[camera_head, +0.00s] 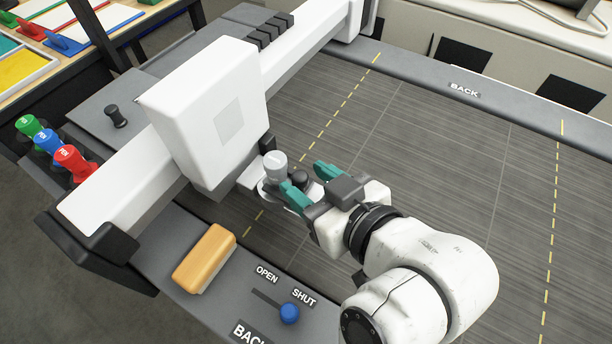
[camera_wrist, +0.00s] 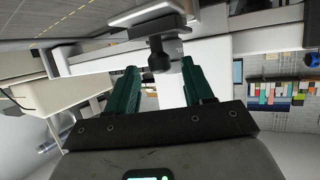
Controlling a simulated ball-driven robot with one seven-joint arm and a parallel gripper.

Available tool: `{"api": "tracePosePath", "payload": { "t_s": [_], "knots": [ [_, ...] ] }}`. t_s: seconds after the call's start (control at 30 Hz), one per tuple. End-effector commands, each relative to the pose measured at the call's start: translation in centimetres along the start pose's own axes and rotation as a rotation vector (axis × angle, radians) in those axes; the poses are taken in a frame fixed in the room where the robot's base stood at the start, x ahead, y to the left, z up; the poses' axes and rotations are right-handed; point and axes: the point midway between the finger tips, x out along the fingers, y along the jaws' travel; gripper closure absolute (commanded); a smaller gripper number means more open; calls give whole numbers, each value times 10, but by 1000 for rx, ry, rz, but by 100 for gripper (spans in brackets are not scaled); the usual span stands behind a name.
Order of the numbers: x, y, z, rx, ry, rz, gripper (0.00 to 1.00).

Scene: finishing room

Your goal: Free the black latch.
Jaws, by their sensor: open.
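The black latch (camera_head: 300,178) shows as a small dark knob on the holder below the white carriage (camera_head: 205,110), beside a grey capped piece (camera_head: 275,165). My gripper (camera_head: 309,186) is open, with its two teal fingers on either side of the latch in the head view. In the wrist view the black latch (camera_wrist: 157,58) hangs just past the fingertips of my gripper (camera_wrist: 159,70), roughly midway between them. I see no clear contact with either finger. How the latch is fastened is hidden.
A white beam carries the carriage across the dark bed. Green (camera_head: 30,125), blue (camera_head: 48,141) and red (camera_head: 72,160) capped pieces stand at the left. An orange block (camera_head: 204,257) and a blue-knobbed slider (camera_head: 289,313), at the SHUT end, sit in front. The bed's right side is clear.

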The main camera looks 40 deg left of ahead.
Motion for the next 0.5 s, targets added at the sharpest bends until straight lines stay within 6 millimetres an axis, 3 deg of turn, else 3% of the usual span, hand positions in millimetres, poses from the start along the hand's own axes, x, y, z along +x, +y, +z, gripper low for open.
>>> {"api": "tracePosePath", "payload": {
  "t_s": [0.2,0.47,0.5],
  "knots": [
    [13,0,0,0,-1,0,48],
    [14,0,0,0,0,1,48],
    [14,0,0,0,0,1,52]
  ]
}}
